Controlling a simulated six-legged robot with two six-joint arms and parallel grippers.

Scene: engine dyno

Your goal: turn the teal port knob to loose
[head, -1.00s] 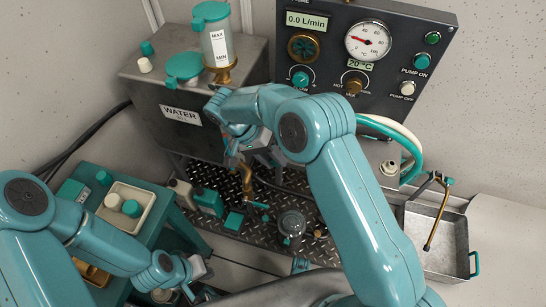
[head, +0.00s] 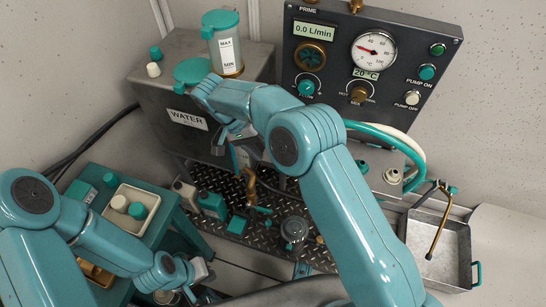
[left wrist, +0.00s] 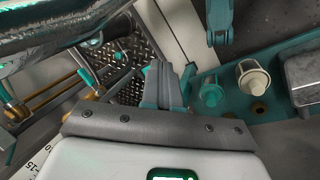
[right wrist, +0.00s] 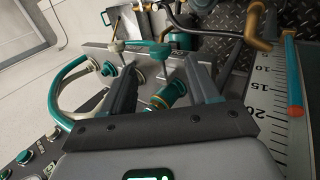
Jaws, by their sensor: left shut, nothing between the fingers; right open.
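A teal knob with an orange-brown ring (right wrist: 168,95) shows in the right wrist view, between and beyond the fingers of my right gripper (right wrist: 160,72). It looks like the port knob, but no label for it is readable. My right gripper (head: 236,150) is open and empty in front of the water tank (head: 185,105) in the head view; the arm and gripper hide part of the tank front. I cannot tell how close the fingers are to the knob. My left gripper (head: 198,276) is shut and empty at lower left, also in the left wrist view (left wrist: 163,85).
A dark control panel (head: 330,85) with gauge and knobs stands behind. A teal cart (head: 165,222) with a cream tray (head: 147,193) is at left. Small parts lie on the black tread plate (head: 225,180). A metal tray (head: 432,240) hangs at right.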

